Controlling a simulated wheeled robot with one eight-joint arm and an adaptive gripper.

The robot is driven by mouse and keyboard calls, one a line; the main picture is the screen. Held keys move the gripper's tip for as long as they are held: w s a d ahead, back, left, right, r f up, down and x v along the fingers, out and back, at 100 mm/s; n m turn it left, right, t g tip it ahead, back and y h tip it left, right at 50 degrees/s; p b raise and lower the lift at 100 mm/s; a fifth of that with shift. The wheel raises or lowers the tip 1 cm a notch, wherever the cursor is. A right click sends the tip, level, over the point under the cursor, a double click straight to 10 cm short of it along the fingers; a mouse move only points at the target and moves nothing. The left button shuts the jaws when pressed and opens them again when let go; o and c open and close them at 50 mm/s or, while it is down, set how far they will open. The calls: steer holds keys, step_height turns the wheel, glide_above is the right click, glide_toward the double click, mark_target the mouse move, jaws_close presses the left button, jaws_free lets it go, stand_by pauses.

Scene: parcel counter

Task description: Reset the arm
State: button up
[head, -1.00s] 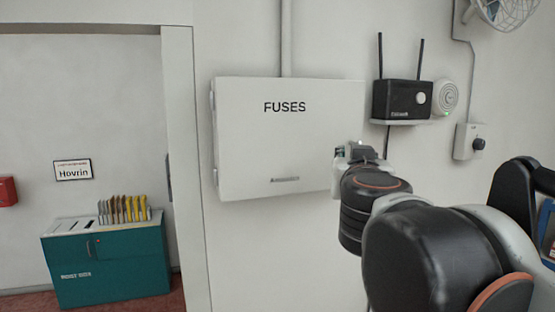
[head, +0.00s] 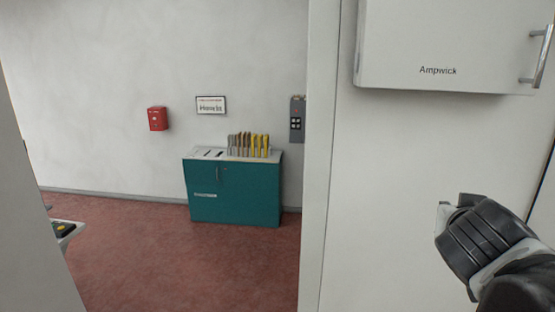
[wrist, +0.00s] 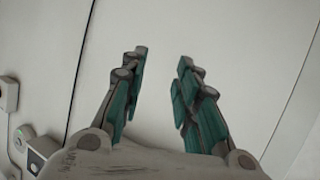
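My gripper (wrist: 160,88) shows in the wrist view with its two teal-padded fingers spread apart. Nothing is between them, and a plain white surface lies beyond. In the head view my arm comes in at the lower right, folded in front of the white wall. The fingers cannot be made out there.
A white wall cabinet marked Ampwick (head: 445,45) hangs above my arm, with a metal handle (head: 540,58) at its right. A doorway at left opens on a red floor (head: 190,265), a teal cabinet (head: 235,195), a red box (head: 157,118) and a grey button panel (head: 297,120).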

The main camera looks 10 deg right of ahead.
steer(key=a+f+n+g+y+b, duration=0.1)
steer(key=a+f+b, duration=0.5)
steer(key=f, duration=0.6)
steer(key=s+a+f+n+g+y+b, duration=0.1)
steer(key=a+f+n+y+b, duration=0.3)
steer(key=f, duration=0.9)
steer(key=s+a+f+n+g+y+b, duration=0.1)
steer(key=a+f+n+y+b, duration=0.1)
steer(key=a+f+y+b, duration=0.2)
steer(key=a+f+b, duration=0.3)
steer(key=a+f, duration=0.3)
steer(key=f, duration=0.2)
steer(key=shift+a+f+n+b, duration=0.15)
steer(key=shift+n+b, duration=0.15)
steer(key=shift+b, duration=0.05)
